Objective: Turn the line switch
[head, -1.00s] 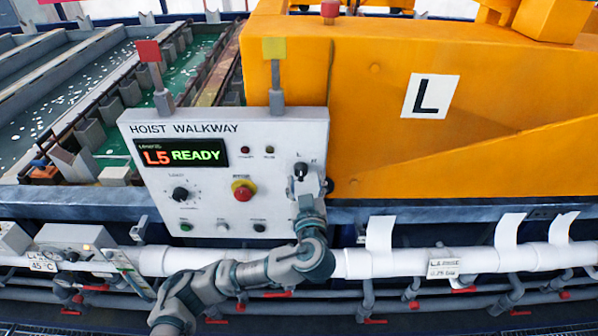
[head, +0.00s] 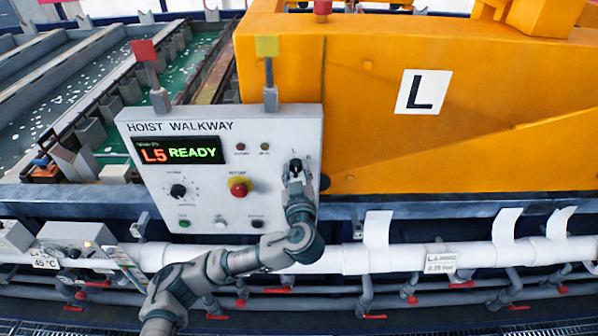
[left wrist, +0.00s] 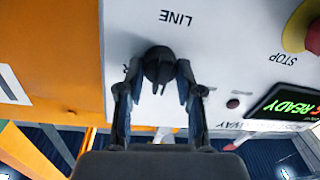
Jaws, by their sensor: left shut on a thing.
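The line switch is a small black rotary knob (head: 295,165) at the upper right of the white control panel (head: 210,205). In the left wrist view the knob (left wrist: 158,64) sits below the upside-down word LINE. My left gripper (head: 298,177) reaches up to the panel from below. In the left wrist view its two fingers (left wrist: 160,85) stand on either side of the knob and are shut on it. The knob's pointer lies between the fingers. My right gripper is not in view.
A display (head: 178,151) reads L5 READY. A red stop button on yellow (head: 239,187), a selector knob (head: 178,191) and small push buttons share the panel. A large orange hoist body (head: 450,130) stands to the right. White pipes (head: 390,259) run below.

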